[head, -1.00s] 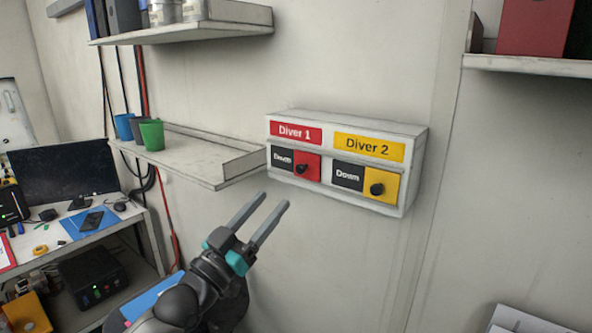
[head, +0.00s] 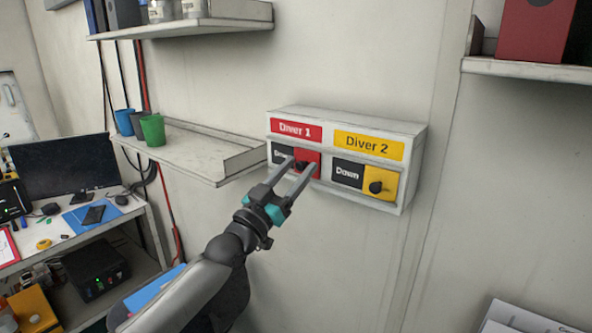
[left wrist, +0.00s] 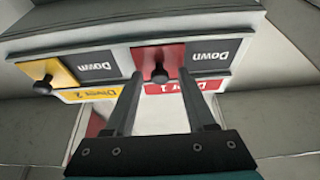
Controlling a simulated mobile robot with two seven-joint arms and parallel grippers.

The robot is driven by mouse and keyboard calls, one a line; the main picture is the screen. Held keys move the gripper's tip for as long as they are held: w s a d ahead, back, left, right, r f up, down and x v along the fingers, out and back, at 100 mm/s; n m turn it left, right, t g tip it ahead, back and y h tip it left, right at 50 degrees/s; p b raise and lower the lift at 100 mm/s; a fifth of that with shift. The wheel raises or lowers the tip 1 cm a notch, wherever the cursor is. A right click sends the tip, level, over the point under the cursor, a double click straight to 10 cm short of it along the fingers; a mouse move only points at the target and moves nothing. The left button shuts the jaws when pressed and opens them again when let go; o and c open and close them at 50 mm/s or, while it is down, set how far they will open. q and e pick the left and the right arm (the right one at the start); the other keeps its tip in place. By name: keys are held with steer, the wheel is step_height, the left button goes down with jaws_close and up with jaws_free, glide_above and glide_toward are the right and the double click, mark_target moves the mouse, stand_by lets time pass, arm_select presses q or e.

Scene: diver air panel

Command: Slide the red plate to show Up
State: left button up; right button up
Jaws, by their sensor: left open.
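The red plate (head: 306,154) with its black knob (head: 300,166) sits in the Diver 1 row of the white wall panel (head: 375,122), under the red Diver 1 label. It is at the right of its slot, leaving a dark "Down" field to its left. In the left wrist view the red plate (left wrist: 150,54) appears upside down, with its knob (left wrist: 160,73) between my fingers. My left gripper (head: 297,168) is open in front of the plate, one finger to each side of the knob. I cannot tell whether the fingers touch it.
The Diver 2 yellow plate (head: 380,184) with its own knob is close on the right, also beside a "Down" field. A shelf (head: 205,167) with several cups juts out left of the panel. Wall below the panel is clear.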

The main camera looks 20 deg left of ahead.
arm_select(q)
steer(key=shift+c, duration=0.3)
jaws_close()
stand_by(1.1)
